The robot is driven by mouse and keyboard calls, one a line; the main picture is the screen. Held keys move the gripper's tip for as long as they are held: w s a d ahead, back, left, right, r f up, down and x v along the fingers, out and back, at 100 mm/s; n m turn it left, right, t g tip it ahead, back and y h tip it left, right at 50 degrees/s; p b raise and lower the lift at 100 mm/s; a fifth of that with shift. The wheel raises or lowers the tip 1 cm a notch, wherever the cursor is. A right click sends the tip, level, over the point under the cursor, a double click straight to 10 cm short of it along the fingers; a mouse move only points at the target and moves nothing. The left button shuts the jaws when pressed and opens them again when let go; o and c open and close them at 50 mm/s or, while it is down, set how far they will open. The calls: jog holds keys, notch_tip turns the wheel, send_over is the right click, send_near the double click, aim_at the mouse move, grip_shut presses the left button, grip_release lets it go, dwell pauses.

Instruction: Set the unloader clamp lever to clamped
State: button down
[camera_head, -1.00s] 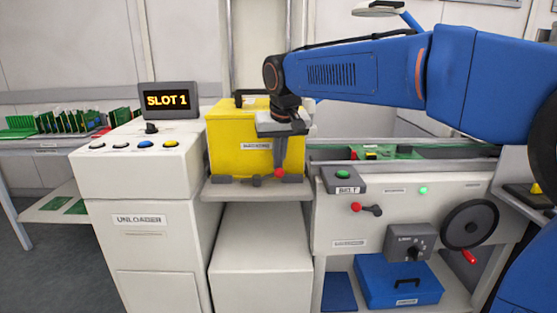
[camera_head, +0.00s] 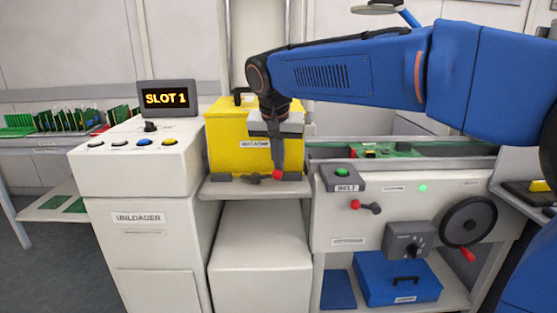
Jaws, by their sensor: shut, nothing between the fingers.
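The clamp lever with its red knob (camera_head: 278,174) is at the front of the unloader's shelf (camera_head: 225,190), below the yellow magazine (camera_head: 225,150). Its dark pivot (camera_head: 255,178) is left of the knob, so the lever appears to point right. My gripper (camera_head: 278,165) points down in front of the magazine's right side. It is shut and empty, with its tips at or just above the red knob. I cannot tell whether they touch it. My gripper hides part of the magazine's right front.
The unloader cabinet (camera_head: 140,240) stands left with buttons and a SLOT 1 display (camera_head: 168,98). Right are the belt button box (camera_head: 343,178), another red-knobbed lever (camera_head: 365,207), and a handwheel (camera_head: 469,222). A blue case (camera_head: 385,282) lies below.

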jog(key=s+m, duration=0.1)
jog(key=m, duration=0.1)
jog(key=s+a+m+h, duration=0.1)
jog(key=m, duration=0.1)
jog(key=shift+s+m+g+h, duration=0.25)
jog(key=shift+m+g+h, duration=0.05)
jog(key=m, duration=0.1)
jog(key=s+a+m, duration=0.1)
jog(key=m, duration=0.1)
jog(key=m+g+h, duration=0.1)
jog(key=shift+s+a, duration=0.35)
jog(key=shift+s, duration=0.05)
jog(key=shift+s+a+m, duration=0.15)
jog(key=shift+s+a, duration=0.15)
jog(key=shift+a, duration=0.2)
jog(key=shift+s+a+m, duration=0.15)
jog(key=shift+s+a, duration=0.1)
jog(key=shift+a, duration=0.25)
jog(key=shift+a, duration=0.15)
